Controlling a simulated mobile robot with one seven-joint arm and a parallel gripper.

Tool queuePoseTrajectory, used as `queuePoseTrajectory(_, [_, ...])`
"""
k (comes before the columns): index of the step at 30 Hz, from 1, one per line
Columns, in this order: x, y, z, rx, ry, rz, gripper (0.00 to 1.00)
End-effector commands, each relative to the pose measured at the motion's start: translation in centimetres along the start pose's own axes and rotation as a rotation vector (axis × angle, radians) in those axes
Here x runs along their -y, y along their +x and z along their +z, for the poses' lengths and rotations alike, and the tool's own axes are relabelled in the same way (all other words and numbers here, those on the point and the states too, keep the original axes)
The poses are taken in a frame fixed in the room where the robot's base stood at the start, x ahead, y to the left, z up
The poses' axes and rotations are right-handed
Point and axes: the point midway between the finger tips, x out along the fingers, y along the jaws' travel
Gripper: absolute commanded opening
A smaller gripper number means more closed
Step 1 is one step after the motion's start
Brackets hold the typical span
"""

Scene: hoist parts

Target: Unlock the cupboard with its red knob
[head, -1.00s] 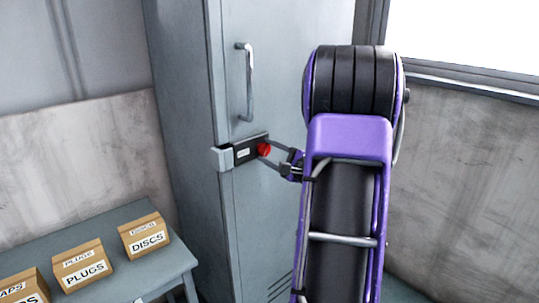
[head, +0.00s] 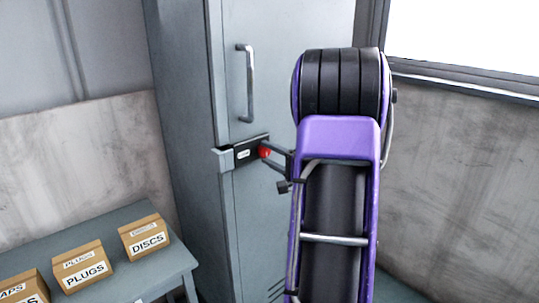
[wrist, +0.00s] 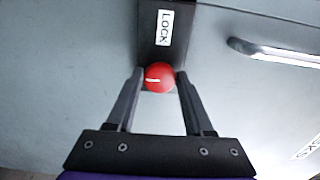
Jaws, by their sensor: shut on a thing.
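The grey cupboard (head: 285,75) stands in the middle of the head view with its door shut. A black lock plate (head: 251,152) sits across the door's left edge, beside a light grey block (head: 222,160). The red knob (head: 265,152) is at the plate's right end. In the wrist view the round red knob (wrist: 159,77) has a pale line across it, and the plate (wrist: 161,45) carries a LOCK label. My gripper (wrist: 159,80) is shut on the red knob, one finger on each side. In the head view my gripper (head: 268,153) reaches it from the right.
A metal door handle (head: 246,82) is above the lock and also shows in the wrist view (wrist: 275,52). A grey table (head: 120,285) at lower left bears boxes, including PLUGS (head: 82,267) and DISCS (head: 144,237). A window (head: 465,40) is at upper right.

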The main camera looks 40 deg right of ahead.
Motion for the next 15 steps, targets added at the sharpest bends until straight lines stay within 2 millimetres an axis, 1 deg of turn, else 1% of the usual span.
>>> queuePoseTrajectory(10, [-0.02,-0.01,-0.02,0.000,-0.003,0.001,0.00])
queuePoseTrajectory(11, [-0.02,-0.01,-0.02,0.000,-0.003,0.001,0.56])
queuePoseTrajectory(12, [-0.01,-0.01,-0.02,0.000,-0.003,0.001,0.63])
queuePoseTrajectory(15, [-0.01,-0.01,-0.02,0.000,-0.003,0.001,0.80])
